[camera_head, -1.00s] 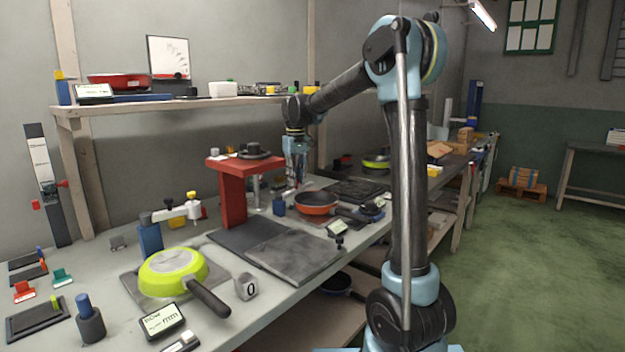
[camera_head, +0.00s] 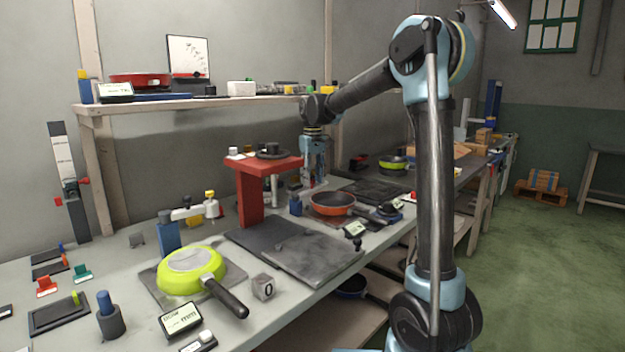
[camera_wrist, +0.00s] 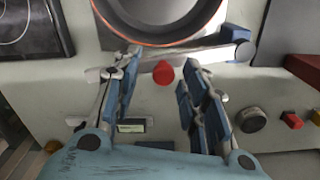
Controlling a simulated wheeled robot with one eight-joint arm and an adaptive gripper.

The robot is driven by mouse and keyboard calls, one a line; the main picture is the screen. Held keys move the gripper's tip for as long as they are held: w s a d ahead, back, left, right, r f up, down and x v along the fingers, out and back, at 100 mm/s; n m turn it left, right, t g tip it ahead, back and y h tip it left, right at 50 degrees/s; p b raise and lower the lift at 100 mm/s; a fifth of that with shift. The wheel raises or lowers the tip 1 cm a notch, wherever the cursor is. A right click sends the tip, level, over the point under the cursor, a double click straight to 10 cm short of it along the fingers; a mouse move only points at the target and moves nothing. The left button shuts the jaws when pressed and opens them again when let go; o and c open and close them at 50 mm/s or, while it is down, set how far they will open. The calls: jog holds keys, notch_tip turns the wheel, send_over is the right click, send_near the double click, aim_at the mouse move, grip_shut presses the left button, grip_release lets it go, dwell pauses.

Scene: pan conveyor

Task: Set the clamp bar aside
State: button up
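The clamp bar (camera_wrist: 195,50) is a pale grey bar in the wrist view, running across just beside the rim of an orange-rimmed pan (camera_wrist: 160,42). A dark blue post (camera_wrist: 245,51) stands at its right end, and a red knob (camera_wrist: 163,72) is near its middle. My gripper (camera_wrist: 162,62) is open, its blue fingers on either side of the red knob, with a gap on both sides. In the head view my gripper (camera_head: 312,182) is behind the orange pan (camera_head: 333,203) and near the blue post (camera_head: 295,206); the bar itself is hard to make out there.
A red press stand (camera_head: 248,195) is left of my gripper. A green pan (camera_head: 190,272) lies upside down near another blue-post clamp (camera_head: 168,236). Dark mats (camera_head: 315,262) lie between. In the wrist view a round dark knob (camera_wrist: 252,119) and a small display (camera_wrist: 131,126) are close by.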

jog(key=shift+w+r, duration=0.1)
jog(key=shift+r, duration=3.9)
